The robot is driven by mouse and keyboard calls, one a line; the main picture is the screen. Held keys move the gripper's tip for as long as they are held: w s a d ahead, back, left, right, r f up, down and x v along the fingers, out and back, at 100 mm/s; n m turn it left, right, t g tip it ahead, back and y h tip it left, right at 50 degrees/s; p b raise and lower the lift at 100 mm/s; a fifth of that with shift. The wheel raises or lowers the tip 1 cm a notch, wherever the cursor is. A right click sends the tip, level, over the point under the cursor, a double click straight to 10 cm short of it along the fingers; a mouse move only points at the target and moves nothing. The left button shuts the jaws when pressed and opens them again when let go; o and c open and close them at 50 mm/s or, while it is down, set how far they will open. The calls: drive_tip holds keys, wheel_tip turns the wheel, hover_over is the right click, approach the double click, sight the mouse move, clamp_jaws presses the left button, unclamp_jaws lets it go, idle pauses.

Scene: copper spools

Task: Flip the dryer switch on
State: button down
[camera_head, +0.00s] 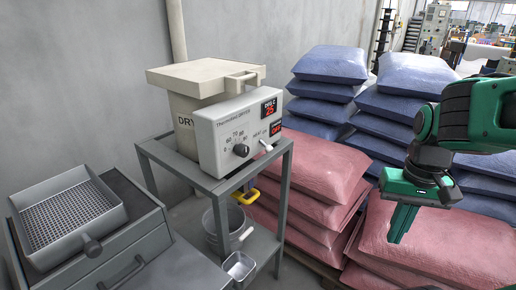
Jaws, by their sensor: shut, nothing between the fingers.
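The dryer (200,100) is a cream bin with a square lid and a white control box (222,135) on its front. It stands on a grey metal stand at the centre-left. The box carries a black dial (241,150), red lit displays and a small switch (266,145) at its lower right, by the "HEAT" lettering. I cannot make out the switch's position. My green gripper (401,225) is at the right, pointing down in front of the pink sacks. It is shut and empty, well apart from the dryer.
Stacks of blue sacks (330,65) and pink sacks (305,175) stand right of the dryer. A metal bucket (229,222) and a small metal pan (240,266) sit on the stand's lower shelf. A sieve tray (70,215) lies on the grey drawer cabinet (150,240) at left.

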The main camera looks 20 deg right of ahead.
drive_tip(key=shift+d, duration=0.1)
drive_tip(key=n+t+h, duration=0.2)
drive_tip(key=n+t, duration=0.5)
drive_tip(key=n, duration=2.4)
approach(265, 146)
drive_tip(key=s, duration=0.1)
drive_tip(key=s+a, duration=0.1)
drive_tip(key=shift+s+a+f, duration=0.15)
drive_tip(key=shift+s+f, duration=0.05)
drive_tip(key=shift+s, duration=0.1)
drive_tip(key=shift+f, duration=0.1)
drive_tip(key=x, duration=0.9)
drive_tip(key=shift+w+f, duration=0.15)
drive_tip(key=shift+f, duration=0.25)
